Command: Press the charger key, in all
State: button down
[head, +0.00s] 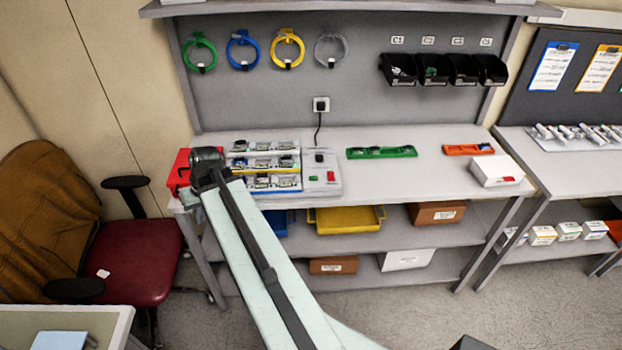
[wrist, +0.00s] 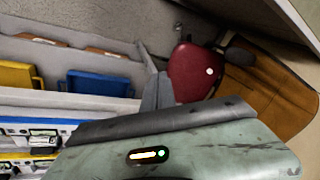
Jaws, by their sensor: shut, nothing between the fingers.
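A charger unit with a light grey control panel (head: 328,188) stands on the bench at the right end of the pump rack. A small green key (head: 313,178) and a red key (head: 330,175) show on it, with a black plug above them. Any lettering is too small to read. Several infusion pumps sit in the rack (head: 265,165) in rows; part of it shows at the lower left of the wrist view (wrist: 32,140). My arm reaches up to the rack's left side. My gripper's fingers do not show in either view. My arm link fills the lower wrist view.
A red bin (head: 180,172) stands left of the rack, partly behind my arm. A green tray (head: 381,152), an orange tray (head: 468,150) and a white box (head: 497,171) lie farther right. The bench between them is clear. A red chair (head: 137,256) stands at the left.

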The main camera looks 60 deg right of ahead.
jog(key=s+d+r+m+t+h, duration=0.1)
jog(key=s+d+r+m+t, duration=0.15)
jog(key=d, duration=0.65)
jog(key=s+d+r+m+t, duration=0.1)
jog(key=s+d, duration=0.2)
jog(key=d, duration=0.7)
notch_tip(320, 180, up, 5)
jog(key=m+t+h+p, duration=0.2)
jog(key=m+h, duration=0.2)
jog(key=m, duration=0.1)
send_over(315, 179)
jog(key=shift+s+f, duration=0.15)
jog(key=shift+f, duration=0.05)
notch_tip(315, 179, down, 9)
jog(key=b, duration=0.9)
jog(key=shift+r, duration=0.1)
jog(key=shift+f+b, duration=0.4)
